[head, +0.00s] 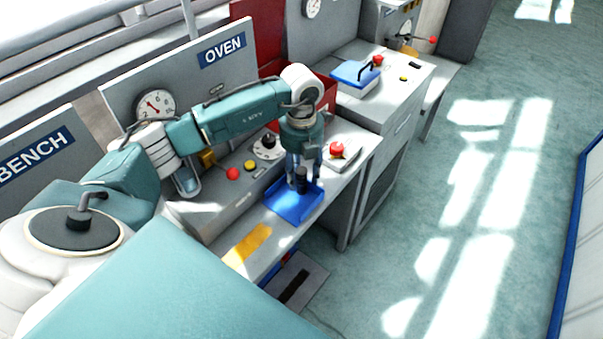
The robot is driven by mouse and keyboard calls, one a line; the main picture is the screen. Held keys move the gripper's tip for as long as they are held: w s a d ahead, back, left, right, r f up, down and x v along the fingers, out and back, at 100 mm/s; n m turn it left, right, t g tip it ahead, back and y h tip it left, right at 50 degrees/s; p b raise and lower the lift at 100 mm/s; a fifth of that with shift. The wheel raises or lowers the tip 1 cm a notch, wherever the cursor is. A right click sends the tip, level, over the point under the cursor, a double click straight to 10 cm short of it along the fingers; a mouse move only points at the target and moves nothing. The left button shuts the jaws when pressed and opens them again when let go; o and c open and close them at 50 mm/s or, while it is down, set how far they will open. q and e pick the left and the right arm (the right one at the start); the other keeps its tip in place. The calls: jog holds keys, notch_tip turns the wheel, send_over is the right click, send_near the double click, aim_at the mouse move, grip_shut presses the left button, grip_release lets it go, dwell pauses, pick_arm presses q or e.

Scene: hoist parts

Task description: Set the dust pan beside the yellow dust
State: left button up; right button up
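The blue dust pan (290,212) lies on the grey bench top, near its front edge. Its dark upright handle (301,182) stands at the back of the pan. The yellow dust (248,243) is a flat patch on the bench, left of and nearer than the pan, with a small gap of bare bench between. My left gripper (304,176) points down over the pan. Its fingers look spread on either side of the handle, with a gap at the right finger. My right gripper is out of view.
Behind the pan is a console with a dial, a yellow button and a red button (232,174). A box with a red button (337,149) stands right of my gripper. A blue-lidded tray (356,75) sits on the farther counter. The floor at right is open.

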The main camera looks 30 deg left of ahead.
pick_arm(q)
jog(key=shift+r, duration=0.25)
notch_tip(320, 180, up, 10)
jog(key=shift+r+b, duration=0.2)
jog(key=shift+b, duration=0.75)
jog(key=shift+r, duration=0.7)
jog(key=shift+s+f, duration=0.1)
